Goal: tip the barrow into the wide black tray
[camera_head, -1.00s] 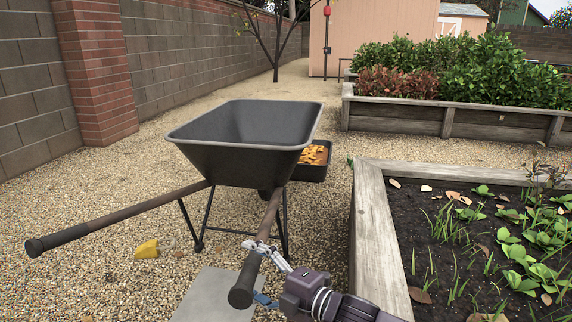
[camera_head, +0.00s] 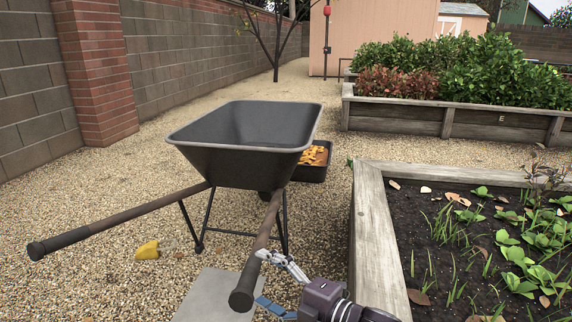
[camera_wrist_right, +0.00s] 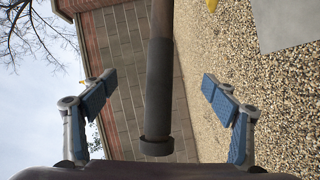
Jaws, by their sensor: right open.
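The dark grey barrow (camera_head: 235,165) stands upright on its legs on the gravel, its tub level and looking empty inside. Its two long handles point towards me. The wide black tray (camera_head: 318,174) lies on the ground behind the barrow's right side, partly hidden by it, with orange-yellow pieces in it. My right gripper (camera_head: 277,286) is open at the right handle (camera_head: 257,255), close beside its grip end. In the right wrist view the handle (camera_wrist_right: 160,90) runs between the spread fingers, with clear gaps either side. My left gripper is out of view.
A wooden raised bed (camera_head: 375,225) with seedlings stands close on the right. A second planted bed (camera_head: 450,118) is behind it. A yellow lump (camera_head: 148,250) lies on the gravel near the left handle, and a grey slab (camera_head: 215,298) lies below. Gravel is open on the left.

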